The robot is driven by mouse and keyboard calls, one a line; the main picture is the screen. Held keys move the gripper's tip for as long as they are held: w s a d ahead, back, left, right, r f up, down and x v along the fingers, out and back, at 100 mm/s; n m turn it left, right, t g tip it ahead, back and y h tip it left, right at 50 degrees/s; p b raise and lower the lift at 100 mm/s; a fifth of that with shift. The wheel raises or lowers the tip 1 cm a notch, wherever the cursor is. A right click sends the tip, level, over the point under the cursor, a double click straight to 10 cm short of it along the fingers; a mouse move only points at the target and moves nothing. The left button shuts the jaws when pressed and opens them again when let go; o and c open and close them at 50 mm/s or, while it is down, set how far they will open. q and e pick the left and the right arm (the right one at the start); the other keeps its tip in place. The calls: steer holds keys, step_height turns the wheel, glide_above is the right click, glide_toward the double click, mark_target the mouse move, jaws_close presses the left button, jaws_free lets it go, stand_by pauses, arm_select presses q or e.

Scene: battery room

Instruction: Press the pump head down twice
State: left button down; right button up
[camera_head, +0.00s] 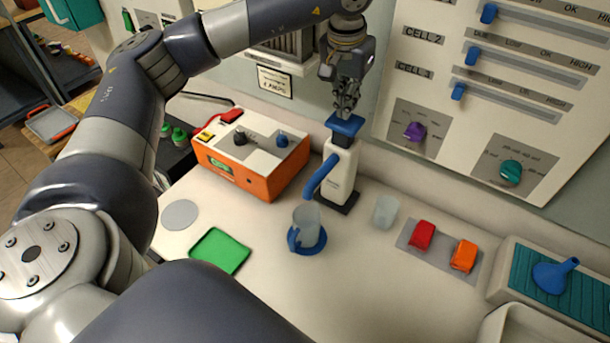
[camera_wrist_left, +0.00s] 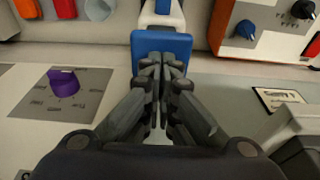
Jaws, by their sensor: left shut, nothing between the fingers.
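The pump bottle (camera_head: 341,170) is white and stands upright at the back of the bench, with a blue spout pointing down to the front left. Its blue pump head (camera_head: 345,125) is on top; it also shows in the left wrist view (camera_wrist_left: 150,42). My left gripper (camera_head: 345,112) is shut and empty, pointing down directly over the pump head. In the left wrist view its fingertips (camera_wrist_left: 161,62) overlap the blue head; whether they touch it I cannot tell. A clear cup (camera_head: 307,215) stands on a blue round holder below the spout. My right gripper is not in view.
An orange charger box (camera_head: 262,185) stands left of the bottle. A clear cup (camera_head: 385,211), a red block (camera_head: 422,235) and an orange block (camera_head: 463,255) are to the right. A green tray (camera_head: 220,251) lies front left. A wall panel (camera_head: 455,130) with knobs rises behind.

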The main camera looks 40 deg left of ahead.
mark_target(344, 121)
arm_select(q)
steer(key=shift+f, duration=0.15)
steer(key=shift+f+b, duration=2.05)
steer(key=shift+f, duration=0.6)
steer(key=shift+r, duration=0.15)
steer(key=shift+r+p, duration=1.65)
steer(key=shift+r, duration=1)
